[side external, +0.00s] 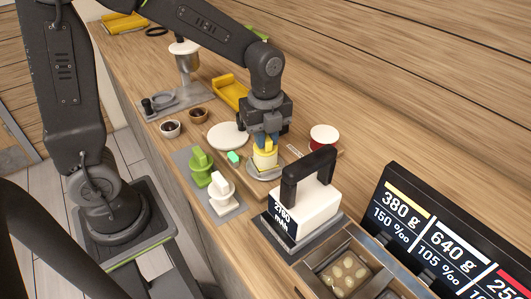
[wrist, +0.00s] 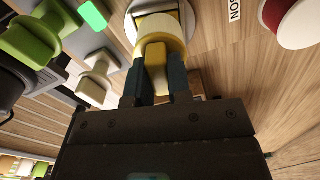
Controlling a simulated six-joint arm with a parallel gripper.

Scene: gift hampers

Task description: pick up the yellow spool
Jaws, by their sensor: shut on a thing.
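The yellow spool (side external: 265,158) is upright, over a round grey plate (side external: 258,174). My gripper (side external: 266,140) is above it, pointing down, with its blue-grey fingers shut on the spool's upper part. In the wrist view the yellow spool (wrist: 160,38) has a wide pale body and a narrower yellow knob between the two fingers of my gripper (wrist: 158,82). I cannot tell whether the spool still touches the plate.
A green spool (side external: 201,165) and a white spool (side external: 221,189) stand on a grey tray to the left. A black-handled white block (side external: 307,203) stands close in front. A red-and-white spool (side external: 323,138) is to the right, and a white disc (side external: 228,136) lies behind.

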